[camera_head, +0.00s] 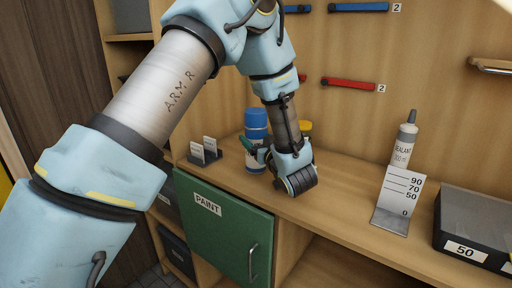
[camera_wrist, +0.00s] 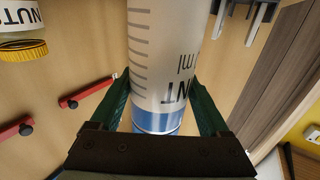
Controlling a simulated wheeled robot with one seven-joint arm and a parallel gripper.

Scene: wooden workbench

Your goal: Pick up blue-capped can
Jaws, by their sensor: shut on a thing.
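The blue-capped can (camera_head: 256,121) stands upright near the left end of the bench, with a blue cap and a pale label. My gripper (camera_head: 254,151) reaches it from the right, its green fingers around the can's body. In the wrist view, the can (camera_wrist: 163,45) fills the middle, showing a white body with grey scale marks, upside-down lettering and a blue band. There, my gripper (camera_wrist: 163,90) has one green finger against each side of it. The can appears to be at bench level; whether its base touches the bench is unclear.
A small card holder (camera_head: 204,153) stands left of the can. A yellow-lidded jar (camera_head: 305,129) is behind my wrist, labelled NUTS in the wrist view (camera_wrist: 20,22). A sealant tube (camera_head: 403,145), a scale plate (camera_head: 398,203) and a dark box (camera_head: 474,228) stand at right. Mid-bench is clear.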

